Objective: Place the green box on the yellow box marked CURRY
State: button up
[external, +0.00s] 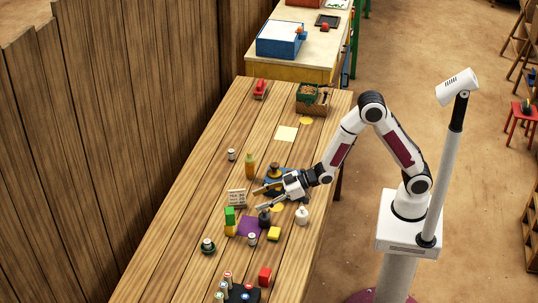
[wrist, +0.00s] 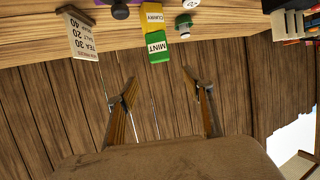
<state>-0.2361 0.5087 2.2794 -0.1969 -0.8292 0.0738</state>
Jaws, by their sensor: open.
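The green box (external: 230,214), marked MINT in the wrist view (wrist: 156,48), sits on top of the yellow box marked CURRY (wrist: 153,17). The yellow box (external: 230,230) stands on the table at the left edge of a purple cloth. The wrist picture is upside down, so green below yellow there means green above. My gripper (external: 257,198) is open with nothing between its fingers. It is above the table, up and to the right of the two boxes and apart from them. Its open fingers also show in the wrist view (wrist: 163,92), clear of the green box.
A price sign (external: 237,198) stands just behind the boxes. A dark weight (external: 264,217), a white bottle (external: 302,215) and a small yellow block (external: 273,233) are to the right. The far left table is fairly clear.

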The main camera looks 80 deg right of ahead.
dwell(0.8)
jog(key=s+d+r+m+g+h, duration=0.2)
jog(key=s+d+r+g+h, duration=0.15)
jog(key=s+d+r, duration=0.95)
jog(key=s+d+m+g, duration=0.1)
jog(key=s+d, duration=0.1)
jog(key=s, duration=1)
jog(key=s+d+m+g+h, duration=0.1)
jog(key=s+d+g, duration=0.1)
jog(key=s, duration=1)
jog(key=shift+d+r, duration=0.3)
jog(key=shift+d, duration=0.3)
jog(key=shift+h, duration=0.25)
